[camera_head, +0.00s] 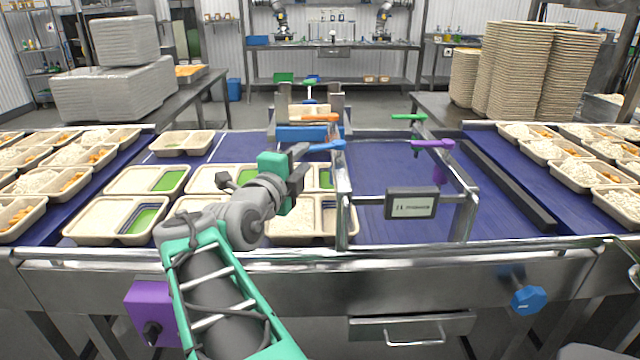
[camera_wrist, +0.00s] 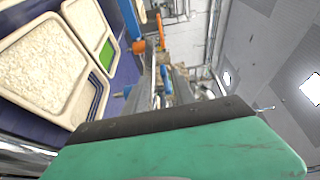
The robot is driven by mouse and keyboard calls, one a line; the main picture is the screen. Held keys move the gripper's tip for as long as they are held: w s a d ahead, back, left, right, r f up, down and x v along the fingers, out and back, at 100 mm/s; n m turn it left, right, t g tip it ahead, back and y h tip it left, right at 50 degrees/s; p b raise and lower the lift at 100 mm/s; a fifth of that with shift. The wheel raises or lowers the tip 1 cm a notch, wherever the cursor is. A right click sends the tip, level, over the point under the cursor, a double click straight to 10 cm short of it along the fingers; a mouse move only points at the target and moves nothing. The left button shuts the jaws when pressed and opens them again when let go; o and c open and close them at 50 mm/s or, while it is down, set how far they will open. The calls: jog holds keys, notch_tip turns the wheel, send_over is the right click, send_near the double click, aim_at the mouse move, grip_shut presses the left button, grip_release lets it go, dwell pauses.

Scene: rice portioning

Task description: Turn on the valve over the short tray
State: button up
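Several coloured valve handles sit on the metal frame over the belt: a blue one (camera_head: 327,146), an orange one (camera_head: 320,117) and a green one (camera_head: 310,83) on the left, a purple one (camera_head: 432,144) and another green one (camera_head: 408,117) on the right. My gripper (camera_head: 300,168) is just left of the blue handle, apart from it. Its finger gap is unclear. A tray (camera_head: 352,232) with rice lies under the frame, partly behind my arm. The wrist view shows the blue handle (camera_wrist: 166,80), the orange one (camera_wrist: 139,46) and a rice-filled tray (camera_wrist: 75,117). I cannot tell which tray is the short one.
A labelled box (camera_head: 411,203) hangs on the frame's front bar. A purple box (camera_head: 150,312) and blue knob (camera_head: 528,299) are on the front.

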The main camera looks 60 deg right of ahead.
aim_at(317, 146)
jog(key=shift+s+d+r+m+g+p, duration=0.15)
jog(key=shift+s+d+r+m+p, duration=0.1)
jog(key=shift+d, duration=0.25)
jog(key=shift+s+d+r+m+g+p, duration=0.15)
jog(key=shift+s+d, duration=0.1)
jog(key=shift+d, duration=0.2)
jog(key=d, duration=0.4)
jog(key=d+p, duration=0.1)
jog(key=d, duration=0.1)
jog(key=shift+w+d+f, duration=0.15)
jog(key=shift+w, duration=0.1)
jog(key=shift+c, duration=0.2)
grip_shut()
